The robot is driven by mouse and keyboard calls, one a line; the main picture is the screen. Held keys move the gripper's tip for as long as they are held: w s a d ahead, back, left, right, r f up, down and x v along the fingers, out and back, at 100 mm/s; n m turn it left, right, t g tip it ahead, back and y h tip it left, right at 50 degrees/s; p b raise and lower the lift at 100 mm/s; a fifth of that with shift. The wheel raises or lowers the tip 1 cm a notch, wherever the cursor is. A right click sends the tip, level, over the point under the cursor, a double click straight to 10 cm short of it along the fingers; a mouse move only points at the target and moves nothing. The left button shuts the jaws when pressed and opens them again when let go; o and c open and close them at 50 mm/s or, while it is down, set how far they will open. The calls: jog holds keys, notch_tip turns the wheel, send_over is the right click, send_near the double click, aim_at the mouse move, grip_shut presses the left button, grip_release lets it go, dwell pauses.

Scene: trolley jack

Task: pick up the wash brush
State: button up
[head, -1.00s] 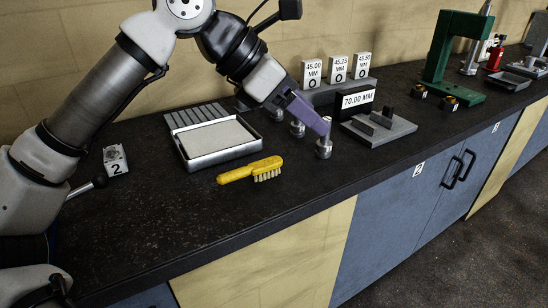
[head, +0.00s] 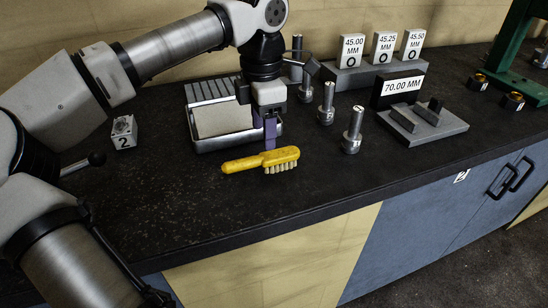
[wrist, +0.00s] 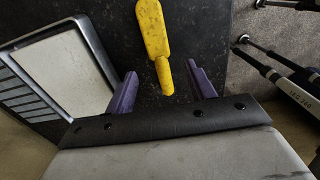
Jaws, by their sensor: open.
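The wash brush (head: 262,160) has a yellow handle and back with pale bristles. It lies on the dark bench top in front of the metal tray, bristles toward the bench front. My gripper (head: 270,134) points down just behind the brush in the head view. In the wrist view the yellow brush (wrist: 154,40) lies ahead of and between the two purple fingers of my gripper (wrist: 163,85), its narrow end nearest. The fingers are open and empty. The bristles are hidden in the wrist view.
The metal tray (head: 199,148) with a pale pad stands close behind the brush. Metal plug gauges (head: 351,130) stand to the right, near a grey block fixture (head: 425,126). A block marked 2 (head: 123,132) is at left. The bench front edge is near; the bench left of the brush is clear.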

aim_at(267, 156)
jog(key=f, duration=0.2)
jog(key=f+p, duration=0.1)
jog(key=f, duration=0.5)
jog(key=shift+w+d+f+p, duration=0.2)
jog(key=shift+d+p, duration=0.15)
jog(key=shift+p, duration=0.05)
grip_shut()
jog(key=shift+r, duration=0.15)
notch_tip(267, 156, up, 20)
jog(key=b, duration=0.2)
